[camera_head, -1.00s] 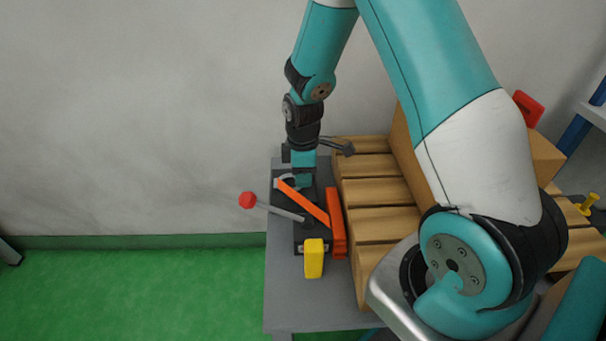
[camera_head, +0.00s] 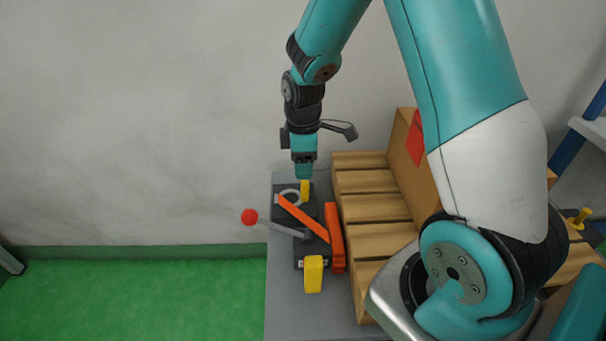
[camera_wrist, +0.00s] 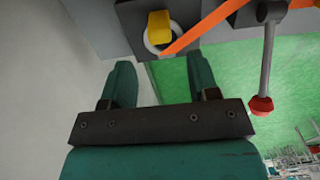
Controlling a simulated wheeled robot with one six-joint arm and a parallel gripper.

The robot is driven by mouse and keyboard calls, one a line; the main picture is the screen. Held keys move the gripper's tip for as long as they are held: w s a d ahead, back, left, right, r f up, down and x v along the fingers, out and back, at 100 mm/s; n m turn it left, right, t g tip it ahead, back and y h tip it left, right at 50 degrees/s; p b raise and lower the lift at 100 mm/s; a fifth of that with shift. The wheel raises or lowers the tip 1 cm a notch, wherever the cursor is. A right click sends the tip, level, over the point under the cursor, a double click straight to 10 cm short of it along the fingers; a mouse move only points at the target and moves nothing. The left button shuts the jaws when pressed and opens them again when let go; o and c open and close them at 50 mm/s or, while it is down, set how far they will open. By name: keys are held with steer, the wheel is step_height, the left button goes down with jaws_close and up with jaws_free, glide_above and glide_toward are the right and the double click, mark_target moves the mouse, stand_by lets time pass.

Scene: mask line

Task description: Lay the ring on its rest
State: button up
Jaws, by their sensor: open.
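A pale ring (camera_head: 289,195) lies on the far end of a dark fixture (camera_head: 315,198) on a grey table. A small yellow piece (camera_head: 305,189) stands at the ring's right side. In the wrist view the ring (camera_wrist: 151,45) shows partly behind the yellow piece (camera_wrist: 159,27); I cannot tell whether they are joined. No separate rest can be made out under the ring. My gripper (camera_head: 304,176) points down just above the yellow piece. In the wrist view its two fingers (camera_wrist: 161,72) are apart with nothing between them.
An orange bar (camera_head: 302,218) lies slanted across the fixture near the ring. A grey lever (camera_head: 280,229) with a red knob (camera_head: 249,217) sticks out left. A yellow block (camera_head: 314,274) and an orange-red block (camera_head: 335,238) are nearer. A slatted wooden crate (camera_head: 372,208) stands to the right.

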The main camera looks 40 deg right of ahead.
steer(key=s+a+r+m+y, duration=0.2)
steer(key=s+a+r, duration=0.6)
steer(key=a+r, duration=0.5)
steer(key=s+a+r+m+y, duration=0.1)
steer(key=s+a+r, duration=0.1)
steer(key=s, duration=0.4)
steer(key=s+a+r+m+y, duration=0.1)
steer(key=s+a+r, duration=0.2)
steer(key=s, duration=0.4)
steer(key=shift+s+a+r+p, duration=0.15)
steer(key=shift+a+p, duration=0.15)
steer(key=shift+a, duration=0.5)
